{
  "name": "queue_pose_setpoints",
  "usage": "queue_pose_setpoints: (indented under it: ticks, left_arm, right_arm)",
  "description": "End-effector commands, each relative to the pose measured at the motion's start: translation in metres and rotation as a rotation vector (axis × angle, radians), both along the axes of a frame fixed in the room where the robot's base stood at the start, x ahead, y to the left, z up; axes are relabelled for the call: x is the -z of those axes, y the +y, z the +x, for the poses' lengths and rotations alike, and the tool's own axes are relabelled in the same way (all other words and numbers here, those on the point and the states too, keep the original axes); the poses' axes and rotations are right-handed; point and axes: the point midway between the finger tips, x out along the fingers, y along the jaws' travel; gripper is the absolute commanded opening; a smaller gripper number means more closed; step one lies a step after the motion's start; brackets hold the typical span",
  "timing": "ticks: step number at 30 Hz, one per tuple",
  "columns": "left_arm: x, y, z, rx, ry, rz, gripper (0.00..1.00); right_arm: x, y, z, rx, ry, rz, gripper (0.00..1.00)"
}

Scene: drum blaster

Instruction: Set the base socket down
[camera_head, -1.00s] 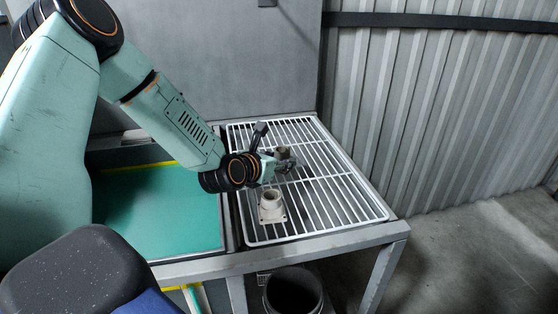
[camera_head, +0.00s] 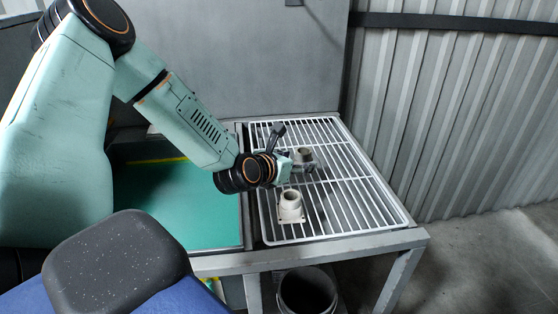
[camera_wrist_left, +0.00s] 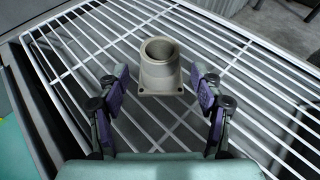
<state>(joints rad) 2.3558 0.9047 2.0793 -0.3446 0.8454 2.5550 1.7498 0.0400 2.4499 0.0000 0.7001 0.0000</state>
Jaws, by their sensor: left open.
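A grey-beige base socket (camera_head: 304,155), a short tube on a flanged foot, stands upright on the white wire rack (camera_head: 352,222). In the left wrist view the socket (camera_wrist_left: 160,72) stands just ahead of and between the fingertips, with a gap on each side. My right gripper is not in view.
A green mat (camera_head: 180,205) lies left of the rack. A dark open bin (camera_head: 307,292) stands below the table's front edge. A grey wall panel is behind and corrugated metal is at right. The right part of the rack is clear.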

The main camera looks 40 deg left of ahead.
Motion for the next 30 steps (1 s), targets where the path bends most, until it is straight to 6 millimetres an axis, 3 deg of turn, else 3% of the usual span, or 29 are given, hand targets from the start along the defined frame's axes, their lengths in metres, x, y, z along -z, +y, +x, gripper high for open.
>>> queue_pose_setpoints:
  ticks: [12, 30]
  left_arm:
    - [-0.021, -0.003, -0.042, -0.004, -0.001, -0.006, 0.66]
    - [-0.039, -0.007, -0.085, -0.001, -0.001, -0.003, 0.66]
  right_arm:
    - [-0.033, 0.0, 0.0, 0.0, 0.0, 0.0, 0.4]
    - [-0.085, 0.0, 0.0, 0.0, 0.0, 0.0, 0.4]
